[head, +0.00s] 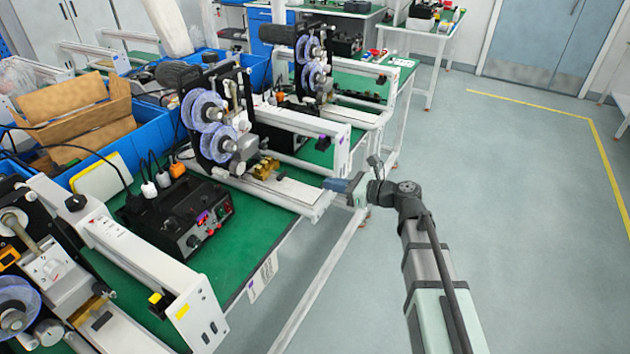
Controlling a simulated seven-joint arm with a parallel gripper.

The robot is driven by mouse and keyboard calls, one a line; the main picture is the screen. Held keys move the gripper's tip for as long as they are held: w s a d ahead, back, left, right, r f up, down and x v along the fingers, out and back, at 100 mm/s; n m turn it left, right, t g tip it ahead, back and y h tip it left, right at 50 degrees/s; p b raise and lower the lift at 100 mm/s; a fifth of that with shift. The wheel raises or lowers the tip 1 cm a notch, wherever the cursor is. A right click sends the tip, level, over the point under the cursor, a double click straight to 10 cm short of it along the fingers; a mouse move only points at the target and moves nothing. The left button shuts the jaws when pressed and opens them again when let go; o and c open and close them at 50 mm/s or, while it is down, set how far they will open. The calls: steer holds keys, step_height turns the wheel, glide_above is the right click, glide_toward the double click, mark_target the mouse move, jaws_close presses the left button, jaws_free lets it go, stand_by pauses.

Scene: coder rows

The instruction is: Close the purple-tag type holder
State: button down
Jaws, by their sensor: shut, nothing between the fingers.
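The purple-tag coder is the middle machine in the row, with a purple tag (323,144) on the end of its white arm. A brass block (264,168) sits on its white base below the blue ribbon reels. This block may be the type holder, but I cannot tell for sure, nor how far open it is. My gripper (328,185) is shut and empty. It points left at the front end of the white base, to the right of the brass block and apart from it. I cannot tell whether it touches the base.
A yellow-tag coder (190,310) stands at the front left, and another coder (335,90) stands behind. A black control box (195,215) sits on the green bench (240,255). Blue bins (95,165) line the back left. The floor to the right is clear.

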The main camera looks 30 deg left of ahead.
mark_target(283, 173)
steer(key=a+f, duration=0.1)
steer(key=a, duration=0.7)
steer(key=a+f, duration=0.1)
steer(key=a, duration=0.4)
steer(key=shift+f, duration=0.35)
steer(key=shift+a, duration=0.1)
steer(key=a, duration=0.3)
steer(key=shift+a, duration=0.4)
steer(key=shift+d, duration=0.1)
steer(key=d+r, duration=0.1)
steer(key=d, duration=0.3)
steer(key=d+r, duration=0.1)
steer(key=d, duration=0.4)
steer(key=d+r, duration=0.1)
steer(key=d, duration=0.3)
steer(key=shift+d, duration=0.35)
steer(key=a+f, duration=0.1)
steer(key=a, duration=0.3)
steer(key=a+f, duration=0.1)
steer(key=a, duration=0.8)
steer(key=shift+a+f, duration=0.4)
